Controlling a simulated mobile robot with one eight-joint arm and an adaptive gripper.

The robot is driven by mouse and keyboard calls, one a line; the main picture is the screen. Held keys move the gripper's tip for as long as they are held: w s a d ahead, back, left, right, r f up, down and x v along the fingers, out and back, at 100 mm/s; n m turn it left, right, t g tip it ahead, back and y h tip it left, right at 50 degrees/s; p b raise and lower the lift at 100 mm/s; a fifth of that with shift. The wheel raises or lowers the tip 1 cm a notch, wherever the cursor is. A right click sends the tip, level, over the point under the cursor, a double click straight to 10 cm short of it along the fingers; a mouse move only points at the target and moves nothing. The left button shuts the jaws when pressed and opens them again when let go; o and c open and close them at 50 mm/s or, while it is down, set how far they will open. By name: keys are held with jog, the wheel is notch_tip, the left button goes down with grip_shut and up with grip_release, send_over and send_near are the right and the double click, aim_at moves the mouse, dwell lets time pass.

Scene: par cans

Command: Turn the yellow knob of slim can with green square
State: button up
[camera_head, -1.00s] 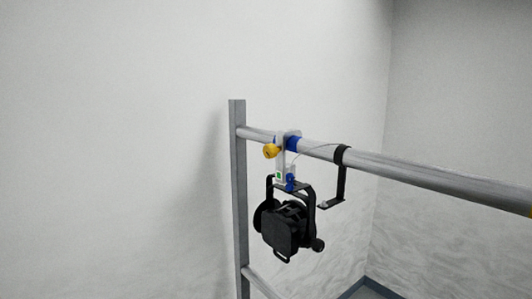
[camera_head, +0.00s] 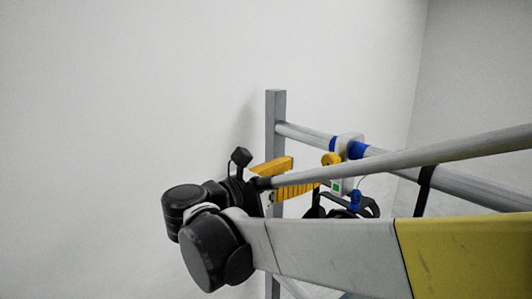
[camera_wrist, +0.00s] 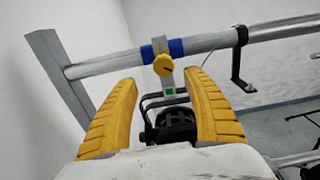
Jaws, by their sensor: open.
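The slim black can (camera_wrist: 172,124) hangs below a metal rail from a pale clamp (camera_wrist: 161,47), which carries a green square (camera_wrist: 168,91). The yellow knob (camera_wrist: 163,65) sits on the clamp's front, just under the rail, and also shows in the head view (camera_head: 331,159). My gripper (camera_wrist: 163,84) is open and empty, with its yellow fingers spread to either side of the clamp in the wrist view. In the head view my gripper (camera_head: 290,178) is left of the knob and apart from it. My arm hides most of the can there.
The grey rail (camera_wrist: 105,65) runs across to a grey upright post (camera_wrist: 58,70) at the left. A black hook bracket (camera_wrist: 240,60) with a thin cable hangs from the rail right of the clamp. A plain wall (camera_head: 130,90) stands behind.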

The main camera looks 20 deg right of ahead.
aim_at(327, 162)
jog(key=x, duration=0.3)
jog(key=p+x, duration=0.1)
jog(key=x, duration=0.5)
jog(key=shift+s+d+p, duration=0.25)
jog(key=shift+d+p, duration=0.15)
jog(key=shift+d, duration=0.1)
jog(key=shift+w, duration=0.1)
jog(key=c, duration=1.2)
